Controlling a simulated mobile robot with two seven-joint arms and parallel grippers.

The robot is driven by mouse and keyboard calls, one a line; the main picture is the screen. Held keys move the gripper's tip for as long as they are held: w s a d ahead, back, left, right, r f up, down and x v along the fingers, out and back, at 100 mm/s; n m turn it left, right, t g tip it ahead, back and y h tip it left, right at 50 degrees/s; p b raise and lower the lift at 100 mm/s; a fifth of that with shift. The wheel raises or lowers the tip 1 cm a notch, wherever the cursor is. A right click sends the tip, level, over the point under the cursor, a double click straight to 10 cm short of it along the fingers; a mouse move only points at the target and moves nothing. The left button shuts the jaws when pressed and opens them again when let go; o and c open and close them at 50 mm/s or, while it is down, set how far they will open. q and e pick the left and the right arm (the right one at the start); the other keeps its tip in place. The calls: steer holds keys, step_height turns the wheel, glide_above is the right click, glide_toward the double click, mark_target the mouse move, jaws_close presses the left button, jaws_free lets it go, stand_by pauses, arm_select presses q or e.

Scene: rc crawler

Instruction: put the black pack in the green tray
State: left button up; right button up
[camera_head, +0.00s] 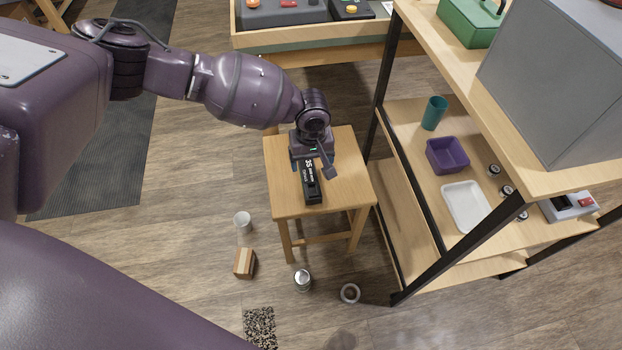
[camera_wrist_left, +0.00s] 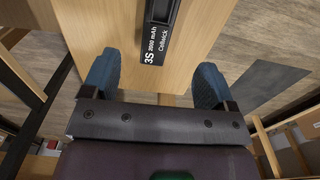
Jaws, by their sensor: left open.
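The black pack (camera_head: 312,190) lies on a small wooden stool (camera_head: 345,185), its white print "3S" facing up. It also shows in the left wrist view (camera_wrist_left: 157,35), with its near end centred between the fingertips. My left gripper (camera_head: 313,168) is over the stool at the pack's far end and partly hides it. In the left wrist view its two blue-grey fingers (camera_wrist_left: 155,75) are spread wide, with nothing between them touching. I cannot make out a green tray for certain; a green box with a handle (camera_head: 470,22) stands on the shelf top. My right gripper is out of view.
A shelf unit (camera_head: 415,120) stands right of the stool, holding a teal cup (camera_head: 434,112), purple bin (camera_head: 447,155) and white tray (camera_head: 466,205). A bench (camera_head: 300,42) is behind. A white cup (camera_head: 243,222), wooden block (camera_head: 245,263), can (camera_head: 302,281) and ring (camera_head: 350,293) are on the floor.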

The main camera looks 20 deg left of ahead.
arm_select(q)
steer(key=b, duration=0.2)
glide_above(312, 187)
steer(key=f, duration=0.4)
steer(key=shift+w+a+f, duration=0.1)
steer(key=shift+a+f, duration=0.1)
steer(key=shift+f, duration=0.6)
steer(key=f+b, duration=0.1)
steer(key=f, duration=0.1)
steer(key=f+b, duration=0.1)
steer(key=f, duration=0.1)
steer(key=shift+s+d+f, duration=0.1)
steer(key=shift+s+d, duration=0.05)
steer(key=shift+s, duration=0.05)
steer(key=shift+w+f, duration=0.1)
steer(key=shift+f, duration=0.2)
steer(key=shift+r, duration=0.1)
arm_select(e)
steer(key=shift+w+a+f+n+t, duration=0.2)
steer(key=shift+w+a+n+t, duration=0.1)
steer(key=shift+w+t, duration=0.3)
arm_select(q)
steer(key=shift+r, duration=0.1)
steer(key=shift+c, duration=0.3)
